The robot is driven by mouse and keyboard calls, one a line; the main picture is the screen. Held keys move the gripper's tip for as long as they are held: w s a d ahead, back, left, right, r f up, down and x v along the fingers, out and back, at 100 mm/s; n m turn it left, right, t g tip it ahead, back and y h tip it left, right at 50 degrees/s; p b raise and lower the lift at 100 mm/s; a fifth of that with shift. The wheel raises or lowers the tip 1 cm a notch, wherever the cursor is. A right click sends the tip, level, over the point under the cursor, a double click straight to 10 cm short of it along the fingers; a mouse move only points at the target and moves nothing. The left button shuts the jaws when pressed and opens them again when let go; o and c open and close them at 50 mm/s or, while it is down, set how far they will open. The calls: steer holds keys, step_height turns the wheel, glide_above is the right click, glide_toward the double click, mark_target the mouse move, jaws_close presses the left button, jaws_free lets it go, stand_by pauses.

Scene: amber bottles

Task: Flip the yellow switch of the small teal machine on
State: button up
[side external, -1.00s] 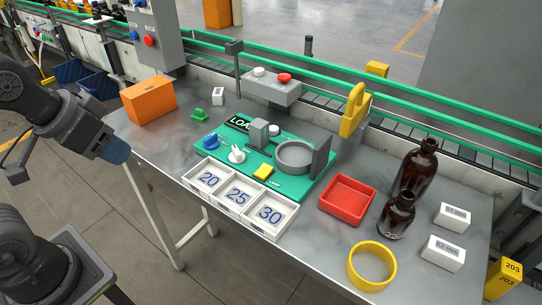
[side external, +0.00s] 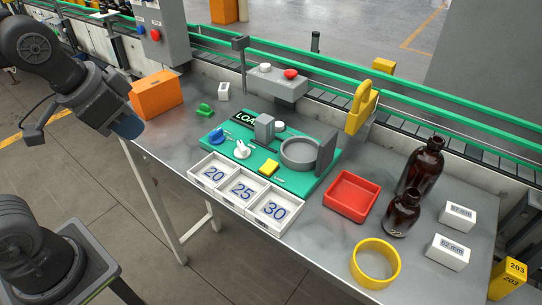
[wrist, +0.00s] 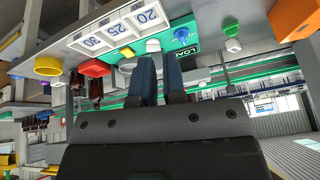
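The teal machine (side external: 295,183) lies on the grey table in the side view. It carries a yellow switch (side external: 269,168), a blue knob (side external: 215,137), a white knob (side external: 242,150), grey blocks and a round grey cup (side external: 299,152). The switch's position is too small to tell. My gripper (side external: 128,128) is in the air at the table's left edge, well left of the machine and apart from it. In the wrist view, my gripper (wrist: 159,72) shows two dark blue fingers with a narrow empty gap. The fingers partly hide the machine there.
White trays marked 20, 25 and 30 (side external: 242,191) stand along the machine's front. An orange box (side external: 156,95) is near my gripper. A red tray (side external: 351,195), brown bottles (side external: 420,168) and a yellow ring (side external: 375,263) stand right. A green-railed conveyor runs behind.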

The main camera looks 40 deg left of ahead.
steer(key=w+d+r+m, duration=0.1)
steer(key=w+d+m, duration=0.1)
steer(key=w+m, duration=0.1)
steer(key=w+d+r+m+g, duration=0.1)
steer(key=w+d+m, duration=0.1)
steer(key=w+m, duration=0.1)
steer(key=w+d+r+m+g, duration=0.1)
steer(key=w+d+m, duration=0.1)
steer(key=w, duration=0.2)
steer(key=shift+w+d+m, duration=0.25)
steer(key=shift+d+m, duration=0.1)
steer(key=shift+m, duration=0.05)
jaws_close()
steer(key=m+g, duration=0.1)
steer(key=m, duration=0.6)
glide_above(273, 162)
steer(key=s, duration=0.2)
step_height(273, 162, down, 2)
steer(key=shift+s+f, duration=0.1)
steer(key=f, duration=0.4)
steer(key=w+f, duration=0.1)
steer(key=f, duration=0.4)
steer(key=w+f, duration=0.1)
steer(key=f, duration=0.3)
steer(key=shift+f, duration=0.4)
